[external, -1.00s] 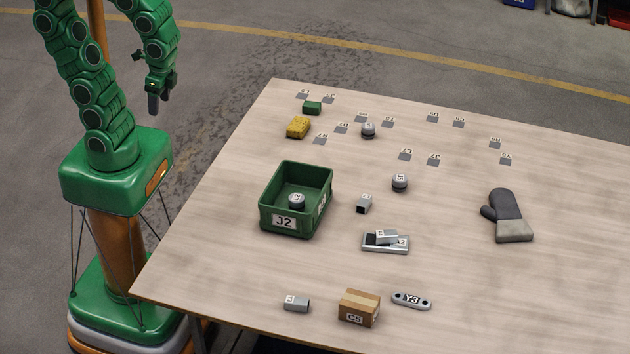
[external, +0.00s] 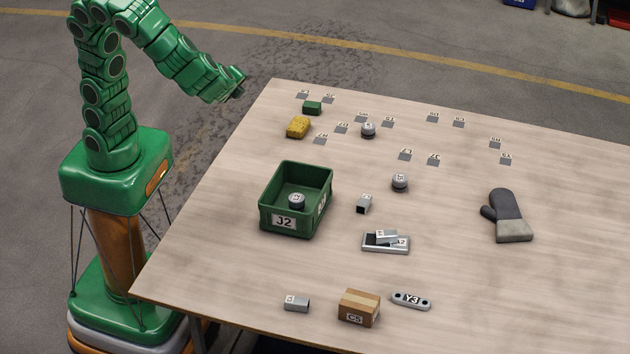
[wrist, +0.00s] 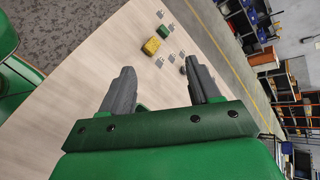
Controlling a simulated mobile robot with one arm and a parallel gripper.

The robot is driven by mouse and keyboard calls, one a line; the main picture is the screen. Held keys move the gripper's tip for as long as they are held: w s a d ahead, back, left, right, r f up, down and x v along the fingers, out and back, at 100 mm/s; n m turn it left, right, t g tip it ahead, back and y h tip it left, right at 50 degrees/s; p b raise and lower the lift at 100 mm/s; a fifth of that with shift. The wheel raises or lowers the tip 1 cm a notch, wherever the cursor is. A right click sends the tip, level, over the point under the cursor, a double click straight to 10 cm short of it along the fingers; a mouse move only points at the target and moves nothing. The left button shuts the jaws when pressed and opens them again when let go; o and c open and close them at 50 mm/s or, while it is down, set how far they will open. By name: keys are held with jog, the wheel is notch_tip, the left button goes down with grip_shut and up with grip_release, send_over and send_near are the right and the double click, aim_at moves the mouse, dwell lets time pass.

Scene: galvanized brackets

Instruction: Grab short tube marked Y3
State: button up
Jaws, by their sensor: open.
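The marking Y3 shows on a flat grey link plate (external: 411,300) with rounded ends and holes, near the table's front edge. Short square grey tubes with small white labels lie on the table: one (external: 297,304) left of the cardboard box, one (external: 364,204) right of the green bin, and one (external: 386,236) on a shallow metal tray (external: 372,248). I cannot read the tube labels clearly. My gripper (external: 238,86) is raised by the table's far left edge, away from all of them. In the wrist view my gripper (wrist: 162,86) is open and empty.
A green bin (external: 278,200) marked J2 holds a round grey part. A cardboard box (external: 359,308) marked C5 stands beside the link plate. A yellow block (external: 298,127), a green block (external: 312,108) and an oven mitt (external: 508,216) lie around. The table's right side is mostly clear.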

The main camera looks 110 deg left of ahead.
aim_at(291, 300)
jog(key=w+d+f+m+t, duration=0.35)
jog(key=w+d+m, duration=0.2)
jog(key=w, duration=0.25)
jog(key=w+d+f+m+t, duration=0.3)
jog(key=w+d+m+t, duration=0.2)
jog(key=w+d, duration=0.25)
jog(key=w+d+f+m+t, duration=0.3)
jog(key=w+d+m+t, duration=0.15)
jog(key=w, duration=0.45)
jog(key=d+f+m+h, duration=0.3)
jog(key=d+f+m, duration=0.1)
jog(key=d+f, duration=0.3)
jog(key=s+d+f+m+h, duration=0.1)
jog(key=d+f+m+h, duration=0.2)
jog(key=d+f+m, duration=0.2)
jog(key=s+d+f+m+t+h, duration=0.1)
jog(key=d+f+m+h, duration=0.3)
jog(key=d+f, duration=0.7)
jog(key=shift+d+f, duration=0.15)
jog(key=shift+f, duration=0.1)
jog(key=shift+x, duration=3.9)
jog(key=c, duration=1.1)
jog(key=shift+r, duration=0.1)
